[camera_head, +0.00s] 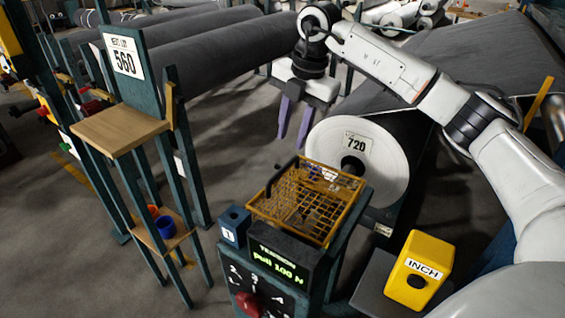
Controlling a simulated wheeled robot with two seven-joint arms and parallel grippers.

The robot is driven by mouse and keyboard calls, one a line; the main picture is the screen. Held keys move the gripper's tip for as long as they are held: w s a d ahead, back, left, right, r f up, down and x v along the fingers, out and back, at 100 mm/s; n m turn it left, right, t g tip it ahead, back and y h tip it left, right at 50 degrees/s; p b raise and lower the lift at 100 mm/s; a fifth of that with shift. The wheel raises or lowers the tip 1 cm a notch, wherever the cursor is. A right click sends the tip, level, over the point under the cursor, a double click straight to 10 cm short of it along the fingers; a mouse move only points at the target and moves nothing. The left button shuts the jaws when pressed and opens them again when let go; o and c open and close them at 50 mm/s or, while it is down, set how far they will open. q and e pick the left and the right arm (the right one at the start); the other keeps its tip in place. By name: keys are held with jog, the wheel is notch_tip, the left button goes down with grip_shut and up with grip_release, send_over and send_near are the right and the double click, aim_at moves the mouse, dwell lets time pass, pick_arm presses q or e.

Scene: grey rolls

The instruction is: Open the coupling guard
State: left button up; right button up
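The coupling guard is a yellow wire-mesh cage (264,206) on top of a teal stand (345,222). It appears to lie down over the stand's top, and parts show dimly through its mesh. A dark bar handle (283,174) runs along its upper left side. My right gripper (293,139) has purple fingers pointing down, spread apart with nothing between them. It hangs behind and above the guard in the picture, apart from it. My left gripper is not in view.
A large roll marked 720 (388,178) stands just behind the guard. A dark panel with a green display (276,262) and a red knob (249,303) is in front. A yellow INCH box (418,272) is at right. A wooden shelf (118,130) stands left.

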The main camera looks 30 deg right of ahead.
aim_at(285, 167)
jog(key=f, duration=0.3)
jog(key=w+f, duration=0.1)
jog(key=f, duration=0.4)
jog(key=shift+w+a+f, duration=0.25)
jog(key=shift+a+f, duration=0.05)
jog(key=shift+f, duration=0.05)
grip_shut()
